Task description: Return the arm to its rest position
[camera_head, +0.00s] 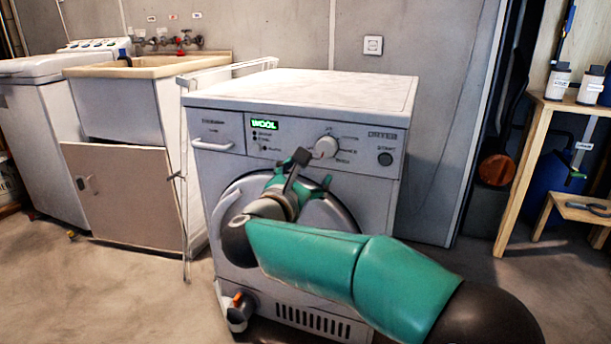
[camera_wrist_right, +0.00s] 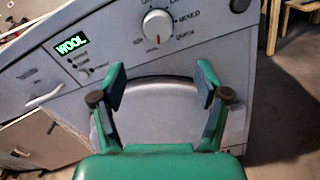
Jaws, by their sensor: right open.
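My right arm (camera_head: 310,258), in green and black, reaches in from the lower right of the head view. My right gripper (camera_head: 308,172) is in front of the dryer's front panel, just below and left of the round knob (camera_head: 325,147). In the wrist view the right gripper (camera_wrist_right: 162,90) is open, with nothing between its fingers. The knob (camera_wrist_right: 157,26) shows beyond the fingertips, apart from them. The white dryer (camera_head: 395,185) has a lit green display (camera_head: 264,124) reading WOOL. My arm hides part of the round door. My left gripper is not in view.
A sink cabinet (camera_head: 122,195) and a white top-loading machine (camera_head: 40,140) stand to the left. A thin white rack (camera_head: 184,150) stands beside the dryer. A wooden shelf (camera_head: 525,165) with bottles is at the right. Bare floor (camera_head: 110,300) lies in front.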

